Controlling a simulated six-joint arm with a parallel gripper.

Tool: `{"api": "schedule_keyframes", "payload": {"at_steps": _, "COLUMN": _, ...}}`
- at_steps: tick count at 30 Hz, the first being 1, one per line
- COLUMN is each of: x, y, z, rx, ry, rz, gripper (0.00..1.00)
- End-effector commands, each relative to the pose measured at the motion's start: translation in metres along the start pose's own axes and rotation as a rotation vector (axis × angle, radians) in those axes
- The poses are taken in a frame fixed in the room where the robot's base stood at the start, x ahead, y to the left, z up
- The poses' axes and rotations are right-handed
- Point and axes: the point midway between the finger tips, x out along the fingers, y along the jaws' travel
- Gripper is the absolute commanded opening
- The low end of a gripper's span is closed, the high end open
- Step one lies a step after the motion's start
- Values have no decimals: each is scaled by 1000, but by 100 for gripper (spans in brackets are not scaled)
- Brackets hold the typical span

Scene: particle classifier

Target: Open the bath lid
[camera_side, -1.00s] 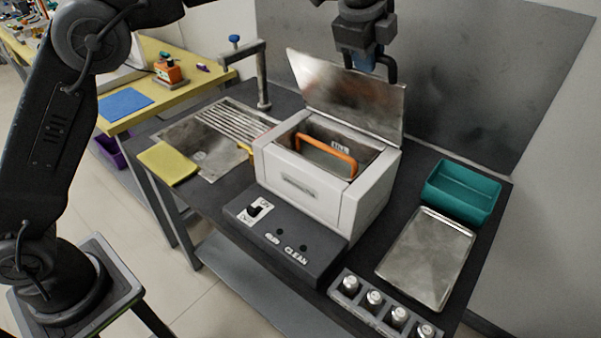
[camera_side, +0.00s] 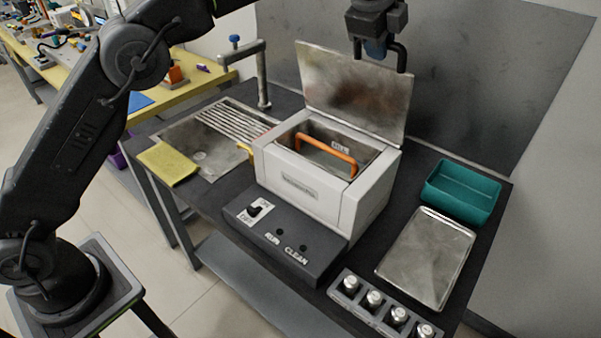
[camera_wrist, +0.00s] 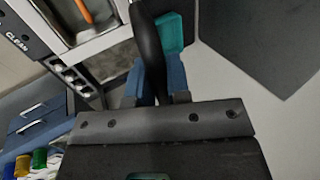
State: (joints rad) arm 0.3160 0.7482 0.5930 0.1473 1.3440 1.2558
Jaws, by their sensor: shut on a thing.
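The bath (camera_side: 312,197) is a white box on the dark bench. Its metal lid (camera_side: 355,92) stands raised at the rear edge, close to upright. The inside shows, with an orange handle (camera_side: 326,146) across it. My gripper (camera_side: 376,48) is above and behind the lid's top edge, with blue fingers shut on the black lid handle (camera_side: 402,60). In the wrist view the black curved handle (camera_wrist: 149,45) runs between the blue fingers (camera_wrist: 160,78). The lid plate is not clear in the wrist view.
A dark panel (camera_side: 470,70) stands behind the bench. A teal bin (camera_side: 460,192) and metal tray (camera_side: 428,258) are at the right. A control box (camera_side: 285,240) and vial rack (camera_side: 385,308) are in front. A sink (camera_side: 205,150) and yellow pad (camera_side: 168,162) are at the left.

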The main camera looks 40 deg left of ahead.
Motion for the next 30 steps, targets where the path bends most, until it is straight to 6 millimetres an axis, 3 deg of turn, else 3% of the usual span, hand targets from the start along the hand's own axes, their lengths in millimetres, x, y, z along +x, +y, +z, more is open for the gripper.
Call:
{"api": "schedule_keyframes", "payload": {"at_steps": 10, "x": 8, "y": -21, "z": 0, "rx": -4, "ry": 0, "rz": -33, "gripper": 6}}
{"api": "schedule_keyframes", "payload": {"at_steps": 23, "x": 9, "y": -24, "z": 1, "rx": -3, "ry": -1, "rz": -41, "gripper": 6}}
{"api": "schedule_keyframes", "payload": {"at_steps": 24, "x": 9, "y": -24, "z": 1, "rx": -3, "ry": -1, "rz": -41, "gripper": 19}}
{"api": "schedule_keyframes", "payload": {"at_steps": 30, "x": 9, "y": -24, "z": 1, "rx": -2, "ry": -1, "rz": -40, "gripper": 38}}
